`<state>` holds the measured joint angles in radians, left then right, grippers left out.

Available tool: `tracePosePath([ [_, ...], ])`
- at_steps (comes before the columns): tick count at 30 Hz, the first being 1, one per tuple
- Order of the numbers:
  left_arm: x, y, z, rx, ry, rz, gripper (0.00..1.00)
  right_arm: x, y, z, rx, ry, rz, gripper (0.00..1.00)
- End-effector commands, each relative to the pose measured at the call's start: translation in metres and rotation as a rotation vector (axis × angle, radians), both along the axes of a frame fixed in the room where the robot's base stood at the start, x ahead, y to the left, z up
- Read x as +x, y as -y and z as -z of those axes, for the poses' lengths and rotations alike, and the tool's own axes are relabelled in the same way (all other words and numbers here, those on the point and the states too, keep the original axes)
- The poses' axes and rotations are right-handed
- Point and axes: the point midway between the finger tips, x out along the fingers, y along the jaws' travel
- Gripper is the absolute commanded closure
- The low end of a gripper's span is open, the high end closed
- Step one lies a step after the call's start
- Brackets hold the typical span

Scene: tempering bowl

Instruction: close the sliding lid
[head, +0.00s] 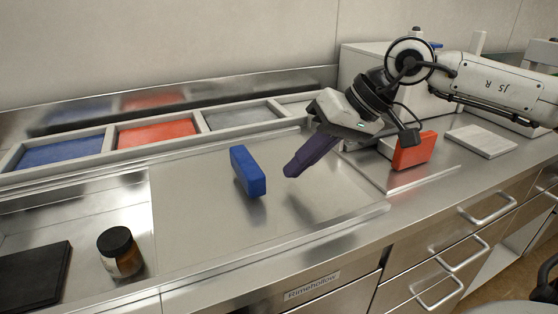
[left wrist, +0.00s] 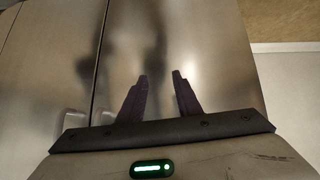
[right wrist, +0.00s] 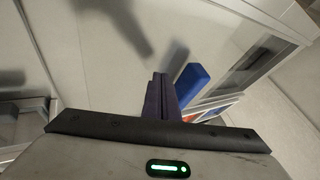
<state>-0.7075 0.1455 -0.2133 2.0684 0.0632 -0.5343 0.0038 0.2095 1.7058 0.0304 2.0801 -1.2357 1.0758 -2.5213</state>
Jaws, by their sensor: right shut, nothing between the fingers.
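A wide, flat, pale lid panel (head: 200,225) lies over the steel counter. A blue block (head: 248,172) stands upright on it like a handle; it also shows beside the fingers in the right wrist view (right wrist: 192,85). My right gripper (head: 290,173) is shut and empty, its fingertips pointing down just right of the blue block, with a gap between them in the head view. My left gripper (left wrist: 160,76) is open and empty in front of steel cabinet doors, out of the head view.
Blue (head: 60,151), red (head: 155,133) and grey (head: 245,117) bays line the back. A red block (head: 413,152) stands right of my gripper, near a white slab (head: 482,140). A dark jar (head: 120,252) and black slab (head: 35,274) occupy the left.

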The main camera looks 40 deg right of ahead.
Motion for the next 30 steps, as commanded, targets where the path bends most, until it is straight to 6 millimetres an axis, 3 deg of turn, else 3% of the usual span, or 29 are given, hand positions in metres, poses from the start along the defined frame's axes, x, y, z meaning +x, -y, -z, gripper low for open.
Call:
tracePosePath([
  [1, 0.001, -0.001, -0.015, 0.004, 0.001, 0.001, 0.69, 0.001, -0.001, -0.007, 0.001, -0.003, -0.001, 1.00],
  [3, 0.000, -0.002, -0.024, 0.008, -0.001, 0.001, 0.69, 0.002, -0.003, -0.007, 0.001, -0.005, 0.001, 1.00],
  [18, -0.003, -0.004, -0.074, 0.026, -0.016, -0.006, 0.69, 0.004, -0.022, -0.008, 0.004, -0.001, -0.002, 1.00],
  [30, -0.003, -0.008, -0.072, 0.025, -0.022, -0.018, 0.69, 0.009, -0.039, -0.001, 0.001, 0.001, 0.000, 1.00],
])
